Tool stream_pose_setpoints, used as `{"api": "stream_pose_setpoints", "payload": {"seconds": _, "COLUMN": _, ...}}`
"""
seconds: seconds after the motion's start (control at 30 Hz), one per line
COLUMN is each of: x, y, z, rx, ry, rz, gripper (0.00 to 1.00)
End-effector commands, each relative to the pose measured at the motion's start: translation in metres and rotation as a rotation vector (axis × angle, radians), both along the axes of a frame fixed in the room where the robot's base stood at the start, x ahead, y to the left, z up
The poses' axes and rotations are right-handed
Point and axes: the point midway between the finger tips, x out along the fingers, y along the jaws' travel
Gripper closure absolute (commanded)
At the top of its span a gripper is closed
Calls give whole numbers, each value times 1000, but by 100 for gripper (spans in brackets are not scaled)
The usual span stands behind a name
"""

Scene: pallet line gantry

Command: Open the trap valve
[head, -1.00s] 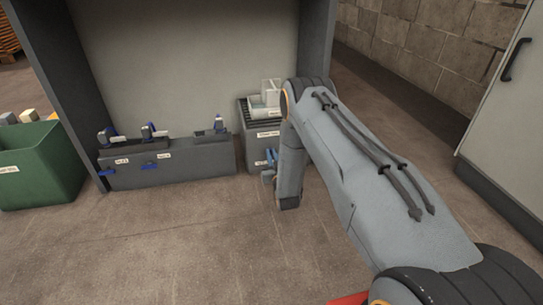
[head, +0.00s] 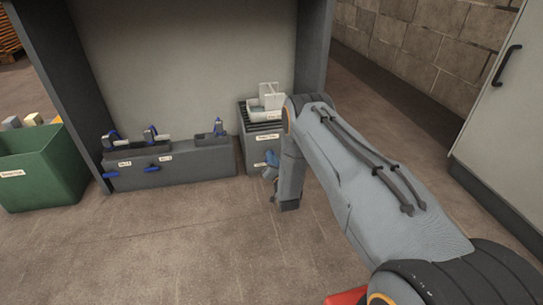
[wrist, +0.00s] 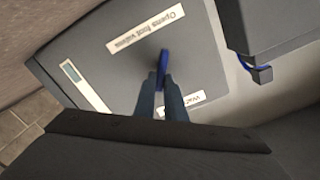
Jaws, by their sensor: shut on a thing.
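A grey box (head: 257,144) with a ribbed top stands right of the low trough in the head view. A blue lever (wrist: 164,62) sticks out from its front face in the wrist view, between two white labels. The upper label seems to read "Opens foot valves"; the lower one is partly covered. I cannot read the name "trap valve" on the box. My gripper (wrist: 161,90) is shut on the blue lever, with a finger on each side.
A white tray (head: 262,112) sits on the box. Left of it is a low grey trough (head: 195,170) with blue-handled parts and blue levers. A green bin (head: 45,185) stands at far left, a grey cabinet (head: 500,130) at right.

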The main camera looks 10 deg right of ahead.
Motion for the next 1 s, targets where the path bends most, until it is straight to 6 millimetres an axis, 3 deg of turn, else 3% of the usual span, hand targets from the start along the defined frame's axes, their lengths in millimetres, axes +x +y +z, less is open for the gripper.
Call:
{"api": "stream_pose_setpoints", "payload": {"seconds": 0.7, "x": -1, "y": -6, "z": -9, "rx": 666, "ry": 1, "rz": 0, "gripper": 100}}
{"api": "stream_pose_setpoints", "payload": {"seconds": 1.0, "x": -1, "y": -7, "z": -13, "rx": 867, "ry": 1, "rz": 0, "gripper": 100}}
